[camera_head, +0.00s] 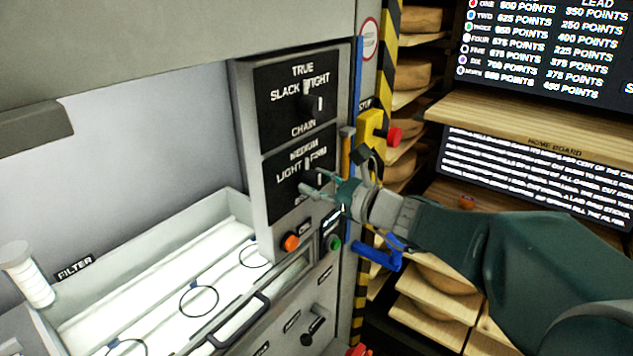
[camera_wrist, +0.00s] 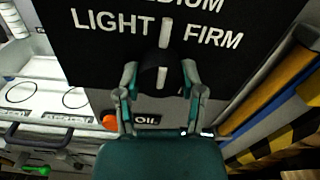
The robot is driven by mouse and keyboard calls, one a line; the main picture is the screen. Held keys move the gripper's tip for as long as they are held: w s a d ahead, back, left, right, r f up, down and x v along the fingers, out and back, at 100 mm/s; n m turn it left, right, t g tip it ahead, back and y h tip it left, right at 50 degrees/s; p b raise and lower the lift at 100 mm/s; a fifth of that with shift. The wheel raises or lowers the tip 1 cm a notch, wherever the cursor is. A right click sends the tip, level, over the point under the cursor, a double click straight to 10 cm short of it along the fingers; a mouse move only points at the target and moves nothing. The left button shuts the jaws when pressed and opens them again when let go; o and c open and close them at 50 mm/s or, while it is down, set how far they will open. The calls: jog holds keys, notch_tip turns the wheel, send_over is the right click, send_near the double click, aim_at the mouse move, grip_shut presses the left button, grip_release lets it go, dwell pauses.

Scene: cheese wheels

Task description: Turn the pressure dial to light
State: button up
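The pressure dial (camera_wrist: 160,75) is a dark round knob with a white line on a black panel marked MEDIUM above, LIGHT to the left and FIRM to the right. Its white line points up towards MEDIUM in the wrist view. In the head view the dial (camera_head: 308,164) is partly behind my gripper (camera_head: 312,184). In the wrist view my gripper (camera_wrist: 160,72) is open, with one finger on each side of the dial; I cannot tell whether they touch it.
Another dial (camera_head: 308,98) sits above, on a panel marked TRUE, SLACK, TIGHT and CHAIN. An orange button (camera_head: 290,242) and a green button (camera_head: 333,243) sit below. A yellow box with a red button (camera_head: 394,136) and a blue handle (camera_head: 378,256) stand close to my wrist.

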jog(key=shift+n, duration=0.3)
jog(key=n, duration=0.4)
jog(key=shift+n, duration=2.1)
jog(key=shift+f, duration=0.1)
jog(key=o, duration=1.2)
jog(key=shift+c, duration=0.2)
jog(key=v, duration=1.2)
